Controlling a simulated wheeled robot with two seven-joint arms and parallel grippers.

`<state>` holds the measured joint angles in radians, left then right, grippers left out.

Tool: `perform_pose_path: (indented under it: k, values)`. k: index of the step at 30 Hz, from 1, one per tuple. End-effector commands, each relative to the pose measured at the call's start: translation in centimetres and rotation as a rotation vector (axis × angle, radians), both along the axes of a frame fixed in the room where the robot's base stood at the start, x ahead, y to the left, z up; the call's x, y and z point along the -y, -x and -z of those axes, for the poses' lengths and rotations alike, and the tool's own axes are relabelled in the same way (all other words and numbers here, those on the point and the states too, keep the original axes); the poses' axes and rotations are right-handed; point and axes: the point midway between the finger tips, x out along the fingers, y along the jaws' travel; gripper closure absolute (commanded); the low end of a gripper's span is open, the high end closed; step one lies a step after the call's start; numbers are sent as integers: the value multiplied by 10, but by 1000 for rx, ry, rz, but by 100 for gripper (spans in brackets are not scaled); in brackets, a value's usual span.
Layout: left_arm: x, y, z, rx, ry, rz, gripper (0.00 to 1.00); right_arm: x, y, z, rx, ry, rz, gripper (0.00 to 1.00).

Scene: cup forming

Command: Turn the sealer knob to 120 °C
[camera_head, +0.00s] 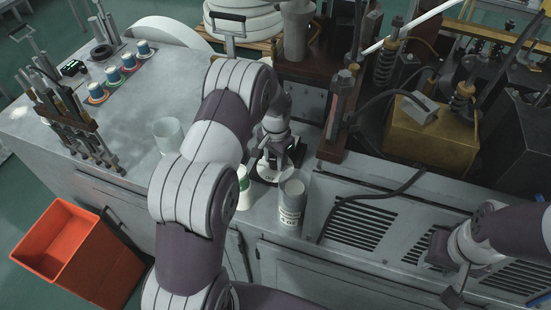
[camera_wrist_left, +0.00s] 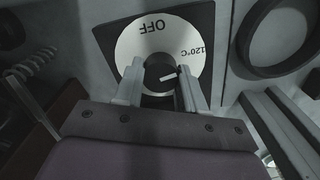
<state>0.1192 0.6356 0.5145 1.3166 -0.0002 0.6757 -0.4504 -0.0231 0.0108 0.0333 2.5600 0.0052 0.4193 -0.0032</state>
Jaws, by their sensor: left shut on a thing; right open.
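The sealer dial (camera_wrist_left: 130,45) is a pale disc on a black square plate, marked OFF and 120 °C, upside down in the left wrist view. The dark knob (camera_wrist_left: 158,86) at its centre has a white pointer line aimed rightward, to the side bearing the 120 °C mark. My left gripper (camera_wrist_left: 160,92) is shut on the knob, a finger on either side. In the head view my left gripper (camera_head: 268,160) reaches down to the dial, and the knob is mostly hidden by it. My right gripper (camera_head: 445,272) is open and empty above the vented panel.
Small cups (camera_head: 113,74) sit on coloured rings at the left. An orange bin (camera_head: 62,243) is on the floor. A cable (camera_head: 375,192) crosses the panel.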

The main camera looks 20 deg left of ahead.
Motion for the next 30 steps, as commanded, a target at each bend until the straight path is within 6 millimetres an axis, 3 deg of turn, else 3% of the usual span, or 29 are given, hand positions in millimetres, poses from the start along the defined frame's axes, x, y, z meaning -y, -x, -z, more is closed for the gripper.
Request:
perform_pose_path:
  k: [17, 18, 19, 30]
  values:
    - [0, -1, -1, 5, 0, 25, 91, 0, 0, 1, 0, 0, 0, 57]
    - [0, -1, -1, 4, -1, 25, 47, 0, 0, 1, 0, 0, 0, 57]
    - [0, -1, -1, 4, -1, 25, 38, 0, 0, 1, 0, 0, 0, 57]
    - [0, -2, -6, 5, 0, 25, 35, 0, 0, 4, 0, 0, 0, 57]
